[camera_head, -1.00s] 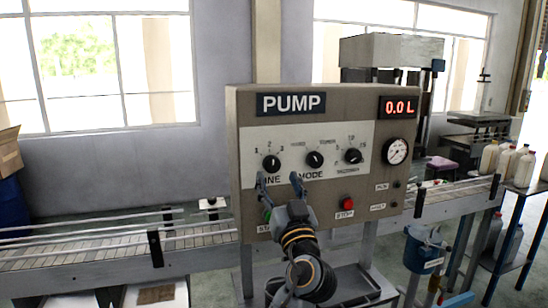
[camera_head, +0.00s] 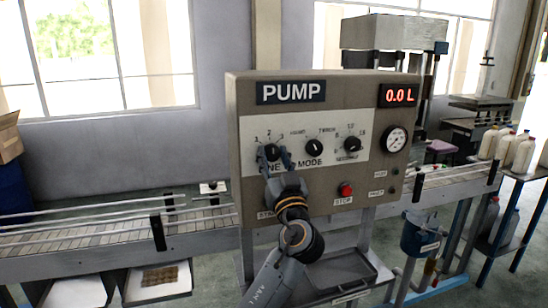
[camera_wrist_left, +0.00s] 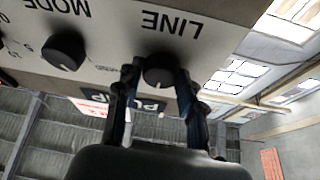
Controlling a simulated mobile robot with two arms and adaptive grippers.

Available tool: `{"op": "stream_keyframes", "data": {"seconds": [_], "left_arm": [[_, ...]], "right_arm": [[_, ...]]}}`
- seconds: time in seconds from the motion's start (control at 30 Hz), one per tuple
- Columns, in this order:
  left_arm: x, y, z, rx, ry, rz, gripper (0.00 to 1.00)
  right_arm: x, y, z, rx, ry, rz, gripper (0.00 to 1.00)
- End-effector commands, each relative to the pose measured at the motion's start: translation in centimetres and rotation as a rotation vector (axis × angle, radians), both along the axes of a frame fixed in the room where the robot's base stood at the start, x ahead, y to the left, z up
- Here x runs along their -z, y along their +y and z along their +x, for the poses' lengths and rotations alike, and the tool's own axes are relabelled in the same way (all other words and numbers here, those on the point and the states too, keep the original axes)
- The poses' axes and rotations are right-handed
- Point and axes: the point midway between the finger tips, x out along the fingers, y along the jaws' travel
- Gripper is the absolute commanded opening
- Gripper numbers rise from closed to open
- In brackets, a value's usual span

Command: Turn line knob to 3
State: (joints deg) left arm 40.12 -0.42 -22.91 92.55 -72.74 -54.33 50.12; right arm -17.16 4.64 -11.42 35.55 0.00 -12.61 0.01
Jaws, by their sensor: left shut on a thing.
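The line knob (camera_head: 271,152) is a black dial at the left of the pump panel, above the partly hidden LINE label. The numbers 1, 2 and 3 run around its top from left to right. My left gripper (camera_head: 273,158) reaches up from below with a finger on either side of the knob and is shut on it. In the left wrist view the knob (camera_wrist_left: 159,72) sits between both fingers. A small light mark on its lower edge there seems to face the 2, but the exact setting is hard to read. My right gripper is not in view.
The mode knob (camera_head: 314,148) is close to the right of my fingers, with another knob (camera_head: 352,144) beyond it. A red stop button (camera_head: 345,189) is lower right. The display (camera_head: 399,95) reads 0.0 L. A conveyor (camera_head: 100,246) runs behind the panel.

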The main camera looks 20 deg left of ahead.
Motion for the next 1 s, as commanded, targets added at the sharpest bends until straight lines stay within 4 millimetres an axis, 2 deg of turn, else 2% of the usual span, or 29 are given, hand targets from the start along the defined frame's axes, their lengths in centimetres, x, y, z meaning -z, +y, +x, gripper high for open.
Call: {"op": "stream_keyframes", "data": {"seconds": [0.27,0.53,1.0], "left_arm": [[0.0,0.0,-0.1,0.001,0.024,0.037,0.07],[-0.2,0.0,-0.1,0.003,0.119,0.177,0.07],[-0.7,0.1,-0.1,0.003,0.336,0.497,0.07]], "right_arm": [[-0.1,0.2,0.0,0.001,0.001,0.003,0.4],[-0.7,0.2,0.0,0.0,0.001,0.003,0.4],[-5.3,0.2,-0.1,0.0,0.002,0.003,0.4]]}}
